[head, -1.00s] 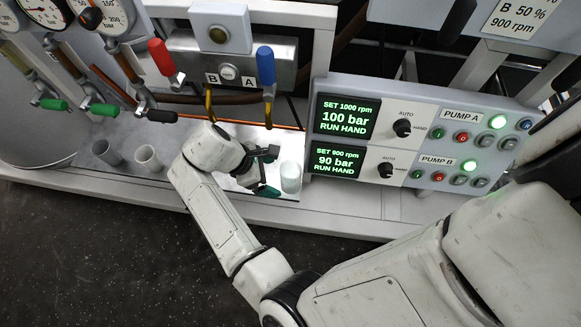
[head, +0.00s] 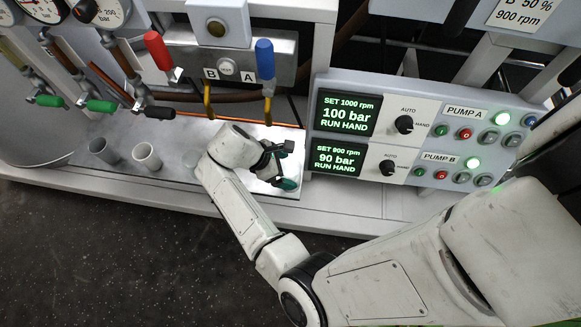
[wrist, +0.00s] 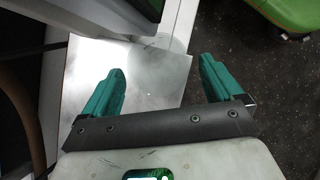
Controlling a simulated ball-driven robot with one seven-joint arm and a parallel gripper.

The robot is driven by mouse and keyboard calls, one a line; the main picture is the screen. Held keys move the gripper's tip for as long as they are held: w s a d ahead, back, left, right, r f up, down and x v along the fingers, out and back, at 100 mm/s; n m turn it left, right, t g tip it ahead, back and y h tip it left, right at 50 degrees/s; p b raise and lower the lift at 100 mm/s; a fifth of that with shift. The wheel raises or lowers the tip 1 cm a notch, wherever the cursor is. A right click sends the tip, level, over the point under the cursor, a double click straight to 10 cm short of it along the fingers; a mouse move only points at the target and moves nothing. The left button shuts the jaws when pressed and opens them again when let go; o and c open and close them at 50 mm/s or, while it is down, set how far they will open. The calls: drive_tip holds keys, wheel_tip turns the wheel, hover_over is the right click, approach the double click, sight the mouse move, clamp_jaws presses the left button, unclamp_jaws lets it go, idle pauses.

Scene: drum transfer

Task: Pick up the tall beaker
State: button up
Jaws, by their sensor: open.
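My gripper (head: 289,165) is open above the bright right end of the tray, just left of the pump panel. Its two green fingers spread apart in the wrist view (wrist: 162,70). A faint, clear round outline, apparently a glass beaker (wrist: 157,52), shows between and beyond the fingertips, over the shiny tray. In the head view the fingers and wrist hide most of that spot, so I cannot tell whether the glass is between the fingers. Another faint clear vessel (head: 190,160) stands left of my wrist, partly covered. I cannot tell which is the tall one.
The pump panel (head: 425,135) rises close on the right. Red (head: 157,50) and blue (head: 265,60) handles hang behind. The tray's front edge (head: 200,199) borders open floor.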

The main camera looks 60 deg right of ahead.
sight(291, 172)
drive_tip(key=x, duration=0.3)
drive_tip(key=shift+s+f, duration=0.1)
drive_tip(key=shift+f, duration=0.1)
drive_tip(key=shift+c, duration=0.4)
drive_tip(key=c, duration=0.9)
drive_tip(key=shift+r, duration=0.15)
drive_tip(key=shift+c, duration=0.2)
